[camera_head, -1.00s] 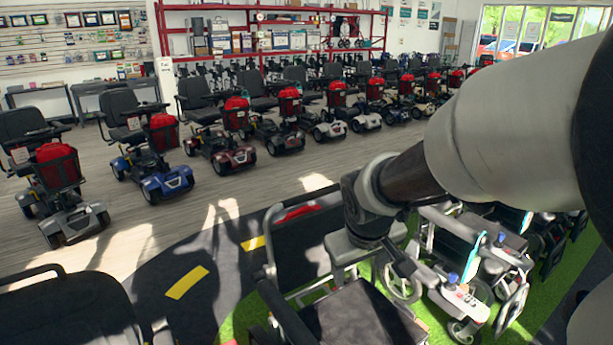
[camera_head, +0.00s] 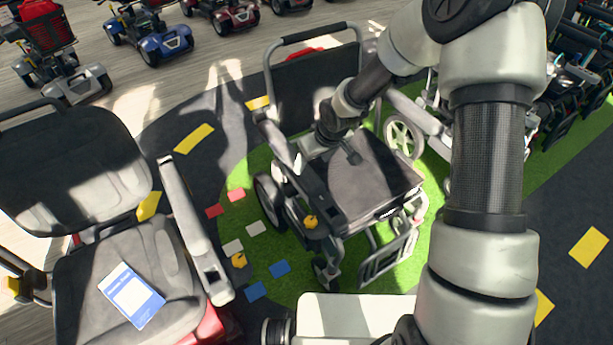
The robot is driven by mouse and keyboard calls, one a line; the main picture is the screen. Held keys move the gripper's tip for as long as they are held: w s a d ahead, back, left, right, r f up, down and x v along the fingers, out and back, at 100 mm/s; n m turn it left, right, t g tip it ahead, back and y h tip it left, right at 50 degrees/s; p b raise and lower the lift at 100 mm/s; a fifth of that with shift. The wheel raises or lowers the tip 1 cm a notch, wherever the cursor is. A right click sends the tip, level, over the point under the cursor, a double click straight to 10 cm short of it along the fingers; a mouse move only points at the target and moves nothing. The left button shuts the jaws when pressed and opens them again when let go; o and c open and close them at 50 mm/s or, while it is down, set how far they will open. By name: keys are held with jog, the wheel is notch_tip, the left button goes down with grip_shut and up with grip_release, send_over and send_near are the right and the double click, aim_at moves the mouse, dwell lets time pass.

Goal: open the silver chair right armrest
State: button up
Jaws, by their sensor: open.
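The silver chair (camera_head: 385,225) is a wheelchair with a dark seat and back and a silver frame, standing on green flooring and facing me. Its right armrest (camera_head: 312,200), a long dark pad on the picture's left side, runs forward from the backrest beside the seat. My gripper (camera_head: 318,157) is open, above the rear of the seat, close to the inner side of that armrest. I cannot tell if a finger touches the armrest. My forearm hides part of the backrest and the chair's other side.
A scooter seat (camera_head: 100,240) with a blue-and-white booklet (camera_head: 131,295) stands at left; its pale armrest (camera_head: 190,225) lies near the chair. More wheelchairs stand at right behind my arm. Blue scooters (camera_head: 150,35) and others line the back.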

aim_at(307, 172)
jog(key=b+x, duration=0.1)
jog(key=x, duration=0.9)
jog(key=shift+f+b, duration=0.2)
jog(key=shift+b, duration=0.2)
